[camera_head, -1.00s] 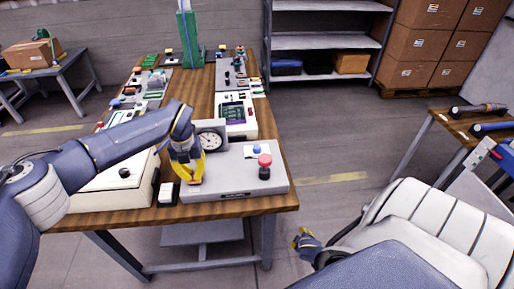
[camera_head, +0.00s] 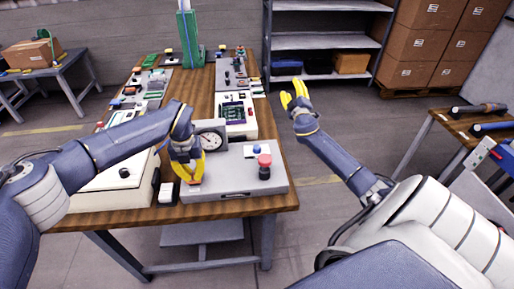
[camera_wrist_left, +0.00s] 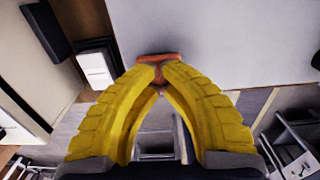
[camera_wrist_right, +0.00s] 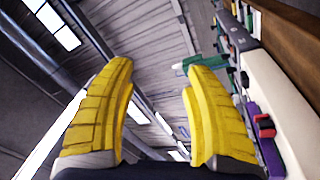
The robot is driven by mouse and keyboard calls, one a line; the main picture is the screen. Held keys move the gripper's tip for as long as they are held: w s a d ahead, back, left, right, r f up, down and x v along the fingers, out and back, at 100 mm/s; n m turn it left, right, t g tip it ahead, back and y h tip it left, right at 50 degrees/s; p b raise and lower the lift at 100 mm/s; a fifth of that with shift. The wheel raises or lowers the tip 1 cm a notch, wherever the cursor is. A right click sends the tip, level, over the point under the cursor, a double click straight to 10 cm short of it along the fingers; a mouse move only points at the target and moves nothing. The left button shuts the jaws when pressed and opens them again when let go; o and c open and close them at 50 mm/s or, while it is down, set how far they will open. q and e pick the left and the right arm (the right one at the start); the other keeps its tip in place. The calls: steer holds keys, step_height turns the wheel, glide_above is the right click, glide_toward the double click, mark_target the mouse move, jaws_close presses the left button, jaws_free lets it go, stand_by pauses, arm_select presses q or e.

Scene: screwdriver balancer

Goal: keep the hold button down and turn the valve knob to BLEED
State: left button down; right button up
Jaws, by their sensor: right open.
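A light grey panel box (camera_head: 225,180) sits at the near end of the wooden bench. An orange-red button (camera_wrist_left: 158,58) shows on the box in the left wrist view. My left gripper (camera_head: 191,180) is shut, its fingertips at this button; they seem to touch it, but how far it is pressed cannot be told. My right gripper (camera_head: 296,96) is open and empty, raised right of the bench, beyond and apart from the red knob.
A white device with a green screen (camera_head: 236,115) and several other units line the bench.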

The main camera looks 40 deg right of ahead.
steer(key=w+a+r+n+t+y, duration=0.3)
steer(key=w+a+r+n+y, duration=0.25)
steer(key=a+r, duration=0.3)
steer(key=w+a+r+n+g+y, duration=0.1)
steer(key=w+a+n+g+y, duration=0.15)
steer(key=a+n+y, duration=0.85)
steer(key=w+a+r+n+g+y, duration=0.25)
steer(key=a+g+y, duration=0.2)
steer(key=a, duration=1.15)
steer(key=s+a+f+n+g, duration=0.3)
steer(key=s+a+g, duration=0.2)
steer(key=n+g+h, duration=0.2)
steer(key=g+h, duration=0.6)
steer(key=h, duration=0.3)
glide_above(257, 147)
step_height(257, 147, down, 10)
step_height(257, 147, down, 11)
steer(key=shift+f, duration=0.1)
